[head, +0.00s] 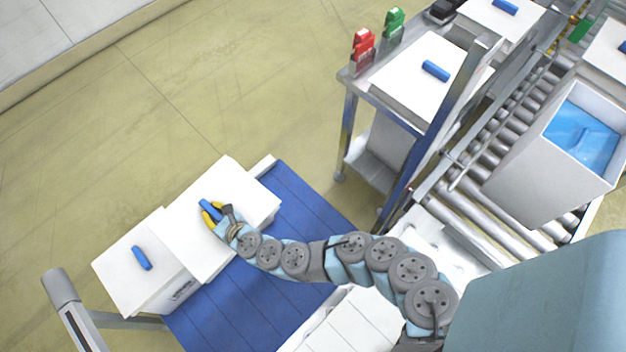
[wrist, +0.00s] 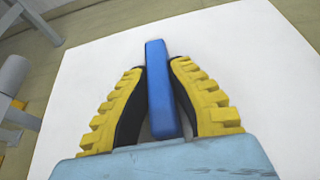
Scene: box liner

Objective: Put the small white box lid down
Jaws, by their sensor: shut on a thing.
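My gripper (head: 212,215) is at the lower left in the head view, with its yellow fingers shut on the blue handle (head: 207,207) of a white box lid (head: 238,187). In the wrist view the fingers (wrist: 158,85) close on both sides of the blue handle (wrist: 157,62), and the white lid (wrist: 225,50) spreads flat beneath them. The lid is over the blue conveyor (head: 300,205) and overlaps the edge of a second white lidded box (head: 120,262) in the picture. I cannot tell whether the held lid rests on anything.
The second box has its own blue handle (head: 141,257). A steel table (head: 352,88) with more white lids stands at the upper right. A white box with a blue liner (head: 590,125) is on the roller conveyor (head: 500,150). The blue belt is bare right of the held lid.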

